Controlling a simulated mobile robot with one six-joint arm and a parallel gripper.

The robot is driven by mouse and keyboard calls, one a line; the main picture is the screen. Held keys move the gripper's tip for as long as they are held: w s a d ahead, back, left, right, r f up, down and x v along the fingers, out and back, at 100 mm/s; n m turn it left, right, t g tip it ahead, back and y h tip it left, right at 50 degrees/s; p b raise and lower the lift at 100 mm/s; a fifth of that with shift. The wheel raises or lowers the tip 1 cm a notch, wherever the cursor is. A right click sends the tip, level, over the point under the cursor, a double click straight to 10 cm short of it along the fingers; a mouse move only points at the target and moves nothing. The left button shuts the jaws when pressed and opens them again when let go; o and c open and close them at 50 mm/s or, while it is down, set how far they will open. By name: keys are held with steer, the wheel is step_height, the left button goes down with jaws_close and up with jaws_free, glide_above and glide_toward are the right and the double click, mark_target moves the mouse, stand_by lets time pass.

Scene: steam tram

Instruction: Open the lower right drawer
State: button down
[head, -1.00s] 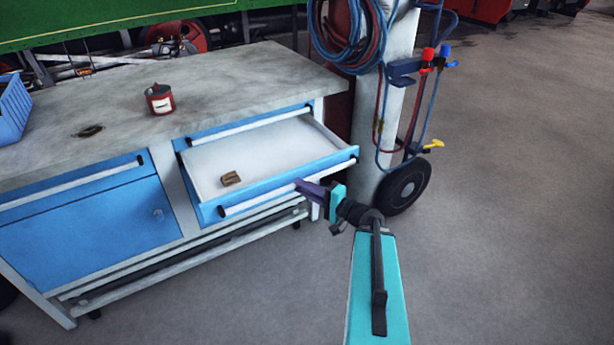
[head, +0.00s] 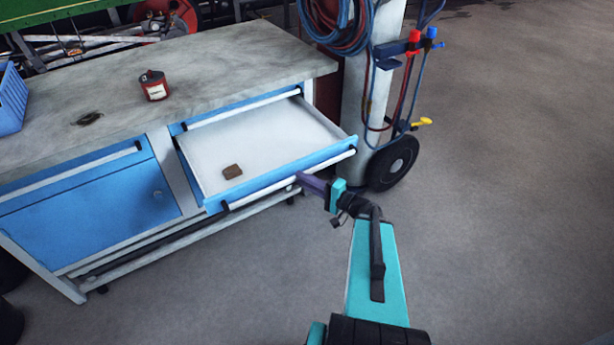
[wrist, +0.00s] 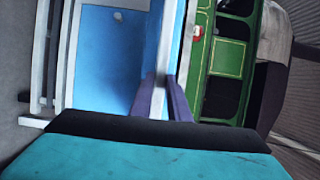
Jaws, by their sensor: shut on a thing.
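The lower right drawer (head: 260,150) of the blue and white workbench is pulled well out, and its pale inside shows. A small brown block (head: 232,171) lies in it near the front left. My gripper (head: 301,178) is shut on the drawer's white handle bar (head: 270,186), right of its middle. In the wrist view the two purple fingers (wrist: 164,98) sit on either side of the white bar (wrist: 158,104).
A red can (head: 154,86) and a dark flat object (head: 88,118) stand on the benchtop (head: 200,75). A blue bin (head: 10,100) is at the far left. A hose cart with a black wheel (head: 392,163) stands right of the drawer. The floor (head: 500,200) at right is clear.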

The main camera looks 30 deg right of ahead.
steer(key=shift+a+f, duration=0.1)
steer(key=shift+a, duration=0.3)
steer(key=c, duration=1.7)
jaws_free()
steer(key=shift+d, duration=0.15)
steer(key=shift+s+d, duration=0.1)
steer(key=shift+p+v, duration=0.5)
steer(key=shift+v, duration=6.3)
